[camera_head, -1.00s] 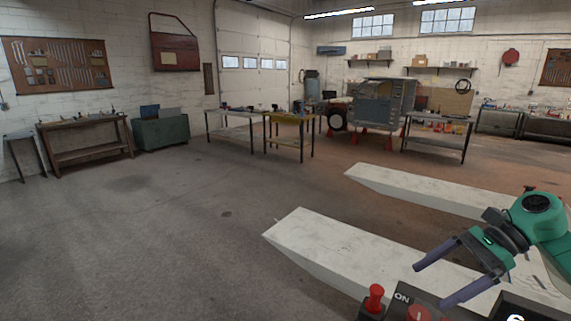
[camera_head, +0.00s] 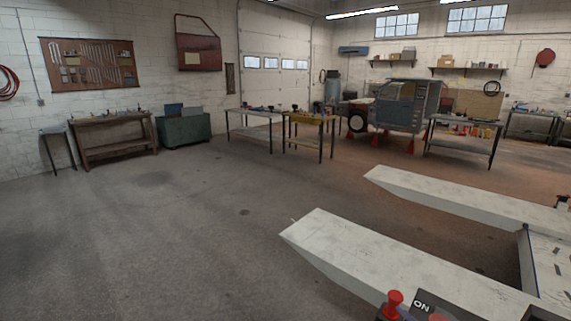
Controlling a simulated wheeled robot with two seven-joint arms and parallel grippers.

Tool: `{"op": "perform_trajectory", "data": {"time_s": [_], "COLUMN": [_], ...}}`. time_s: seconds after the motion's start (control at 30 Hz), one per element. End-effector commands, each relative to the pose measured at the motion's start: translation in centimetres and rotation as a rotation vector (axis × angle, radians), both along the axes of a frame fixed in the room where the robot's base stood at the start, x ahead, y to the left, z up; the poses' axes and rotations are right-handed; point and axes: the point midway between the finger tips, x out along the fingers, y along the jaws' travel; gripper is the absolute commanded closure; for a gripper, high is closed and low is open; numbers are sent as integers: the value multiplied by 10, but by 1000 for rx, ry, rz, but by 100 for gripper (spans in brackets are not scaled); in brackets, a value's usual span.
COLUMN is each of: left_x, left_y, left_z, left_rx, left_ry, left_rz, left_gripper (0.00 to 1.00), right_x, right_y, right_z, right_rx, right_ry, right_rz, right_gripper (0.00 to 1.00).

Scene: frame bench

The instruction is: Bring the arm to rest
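Neither of my grippers shows in the head view now, and no part of my arms is in the picture. A control box (camera_head: 423,306) with a red knob (camera_head: 393,303) and the word ON is partly cut off at the bottom edge.
Two long pale beams, a near one (camera_head: 385,262) and a far one (camera_head: 465,203), stretch along the right. Open concrete floor (camera_head: 170,240) fills the left and middle. Workbenches (camera_head: 110,140), a green chest (camera_head: 183,130) and a vehicle cab (camera_head: 402,105) stand at the back.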

Motion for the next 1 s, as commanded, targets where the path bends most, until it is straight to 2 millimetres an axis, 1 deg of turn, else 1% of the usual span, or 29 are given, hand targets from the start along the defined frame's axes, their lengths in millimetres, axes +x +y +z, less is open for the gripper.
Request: {"op": "perform_trajectory", "data": {"time_s": [0.03, 0.1, 0.17, 0.2, 0.27, 0.3, 0.43, 0.47, 0.5, 0.57, 0.6, 0.67, 0.7, 0.77, 0.8, 0.87, 0.9, 0.97, 1.0], "left_x": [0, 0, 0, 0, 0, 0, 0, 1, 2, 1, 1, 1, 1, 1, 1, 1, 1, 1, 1], "left_y": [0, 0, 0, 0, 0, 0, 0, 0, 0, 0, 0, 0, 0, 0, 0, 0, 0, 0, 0], "left_z": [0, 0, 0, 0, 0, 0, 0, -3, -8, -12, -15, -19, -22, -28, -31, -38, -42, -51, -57], "left_rx": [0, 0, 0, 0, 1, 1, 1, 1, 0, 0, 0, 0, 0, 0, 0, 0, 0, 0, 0], "left_ry": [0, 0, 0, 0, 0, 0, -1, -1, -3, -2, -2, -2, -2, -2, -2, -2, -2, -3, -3], "left_rz": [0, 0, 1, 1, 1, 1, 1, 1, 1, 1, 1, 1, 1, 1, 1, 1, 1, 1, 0], "left_gripper": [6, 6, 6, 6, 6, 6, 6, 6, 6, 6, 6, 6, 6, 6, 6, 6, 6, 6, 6], "right_x": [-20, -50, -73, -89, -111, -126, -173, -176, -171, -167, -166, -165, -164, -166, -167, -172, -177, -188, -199], "right_y": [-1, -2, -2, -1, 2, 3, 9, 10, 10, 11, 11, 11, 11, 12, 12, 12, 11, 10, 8], "right_z": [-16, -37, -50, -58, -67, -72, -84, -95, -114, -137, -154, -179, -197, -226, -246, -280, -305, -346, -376], "right_rx": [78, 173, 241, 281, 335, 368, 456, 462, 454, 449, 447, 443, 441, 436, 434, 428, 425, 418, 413], "right_ry": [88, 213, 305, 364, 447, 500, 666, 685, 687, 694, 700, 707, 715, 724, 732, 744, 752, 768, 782], "right_rz": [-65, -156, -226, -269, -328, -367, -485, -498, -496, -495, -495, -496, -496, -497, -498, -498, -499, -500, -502], "right_gripper": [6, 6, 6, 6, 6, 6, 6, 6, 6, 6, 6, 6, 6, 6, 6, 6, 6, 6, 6]}}
